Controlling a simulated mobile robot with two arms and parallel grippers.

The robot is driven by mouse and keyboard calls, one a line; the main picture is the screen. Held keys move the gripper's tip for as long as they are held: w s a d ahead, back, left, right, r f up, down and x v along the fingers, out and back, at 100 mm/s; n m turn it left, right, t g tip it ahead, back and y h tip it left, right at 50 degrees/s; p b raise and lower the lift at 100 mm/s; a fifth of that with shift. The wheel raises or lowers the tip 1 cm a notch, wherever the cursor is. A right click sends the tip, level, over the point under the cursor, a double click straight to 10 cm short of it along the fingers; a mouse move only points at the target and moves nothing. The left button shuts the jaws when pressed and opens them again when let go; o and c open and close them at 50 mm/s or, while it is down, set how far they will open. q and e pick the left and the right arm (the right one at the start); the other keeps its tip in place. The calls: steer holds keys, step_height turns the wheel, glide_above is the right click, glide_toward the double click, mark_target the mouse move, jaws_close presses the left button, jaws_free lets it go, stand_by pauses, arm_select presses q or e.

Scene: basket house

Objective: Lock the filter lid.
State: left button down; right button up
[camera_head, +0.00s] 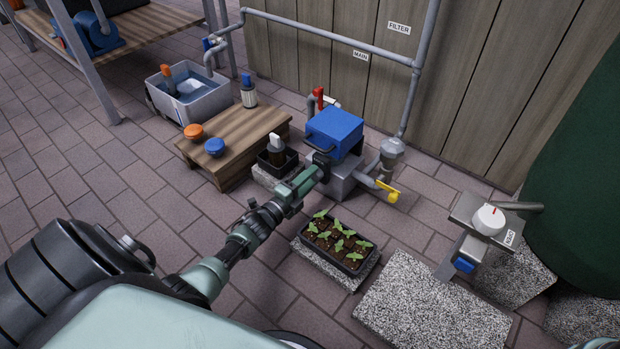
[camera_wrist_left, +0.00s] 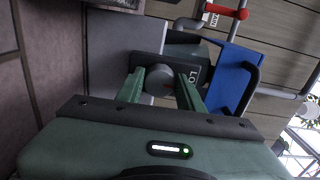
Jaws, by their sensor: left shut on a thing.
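The filter is a grey box (camera_head: 343,181) with a blue lid (camera_head: 336,128), which lies closed over its top. The blue lid also shows in the left wrist view (camera_wrist_left: 232,77), with a black handle (camera_wrist_left: 251,88) along it. On the box's near side is a dark plate (camera_wrist_left: 199,66) with partly hidden lettering starting "LO". A round grey knob (camera_wrist_left: 159,76) sits in front of this plate. My left gripper (camera_head: 319,166) is shut on the grey knob, one green finger on each side.
A red-handled valve (camera_head: 319,98) stands behind the filter and a yellow-handled valve (camera_head: 388,190) at its right. A seedling tray (camera_head: 352,262) on a stone slab is nearby in front. A wooden low table (camera_head: 238,140) stands left.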

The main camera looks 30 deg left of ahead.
arm_select(q)
steer(key=c, duration=0.9)
jaws_free()
steer(key=s+p, duration=0.1)
steer(key=s, duration=0.1)
steer(key=s+p, duration=0.1)
steer(key=s, duration=0.2)
steer(key=s+p, duration=0.2)
steer(key=shift+s+a, duration=0.35)
steer(key=shift+s, duration=0.05)
